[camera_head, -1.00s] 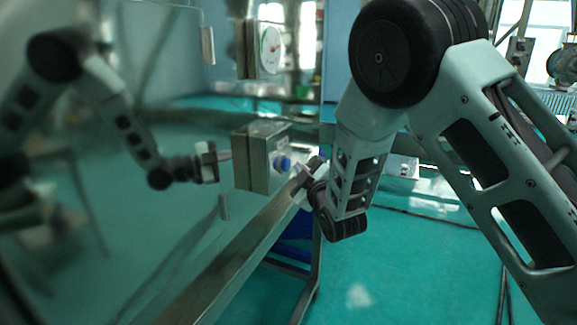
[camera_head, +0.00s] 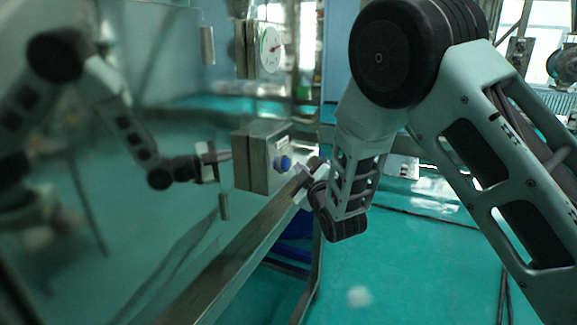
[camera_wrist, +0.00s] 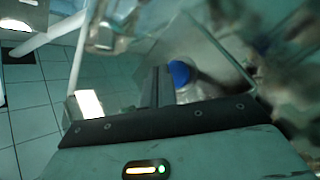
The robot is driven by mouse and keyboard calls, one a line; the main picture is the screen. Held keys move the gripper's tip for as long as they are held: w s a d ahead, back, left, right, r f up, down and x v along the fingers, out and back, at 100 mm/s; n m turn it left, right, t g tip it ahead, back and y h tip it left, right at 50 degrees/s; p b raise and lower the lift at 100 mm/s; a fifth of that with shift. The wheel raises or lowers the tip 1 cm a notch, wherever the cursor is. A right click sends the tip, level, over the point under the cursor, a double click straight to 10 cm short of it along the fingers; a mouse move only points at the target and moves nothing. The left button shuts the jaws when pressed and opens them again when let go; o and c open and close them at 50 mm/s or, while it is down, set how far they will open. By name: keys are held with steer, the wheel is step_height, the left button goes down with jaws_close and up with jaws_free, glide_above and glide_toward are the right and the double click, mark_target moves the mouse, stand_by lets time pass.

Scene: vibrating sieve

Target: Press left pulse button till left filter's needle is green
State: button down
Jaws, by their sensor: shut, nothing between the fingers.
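The blue pulse button (camera_head: 283,163) sticks out from the front of a grey metal box on the shiny sieve wall. It also shows in the wrist view (camera_wrist: 179,74), just right of the finger ends. My gripper (camera_head: 299,182) is shut and empty, close to the right of the button in the head view. Whether it touches the button I cannot tell. The filter's gauge (camera_head: 270,48) is a round white dial above the box. Its small needle looks red and points to the right.
The button box (camera_head: 258,158) is fixed above a sloping metal rail (camera_head: 240,245). The polished wall at left mirrors my arm and the box. Green floor (camera_head: 420,270) lies open at the lower right.

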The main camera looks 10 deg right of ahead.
steer(key=shift+w+a, duration=0.1)
steer(key=shift+a, duration=0.05)
stand_by(0.5)
steer(key=shift+w+a+b, duration=0.15)
steer(key=shift+a+b, duration=0.05)
steer(key=shift+b, duration=0.1)
steer(key=shift+w+a, duration=0.3)
steer(key=shift+a, duration=0.15)
stand_by(0.8)
steer(key=shift+d, duration=0.1)
steer(key=shift+s+d+b, duration=0.55)
steer(key=shift+d, duration=0.1)
steer(key=shift+s+d+b, duration=0.4)
steer(key=shift+s+d, duration=0.35)
steer(key=shift+d, duration=0.3)
steer(key=shift+s+d+b, duration=0.35)
steer(key=shift+s+d, duration=0.4)
steer(key=shift+d, duration=0.25)
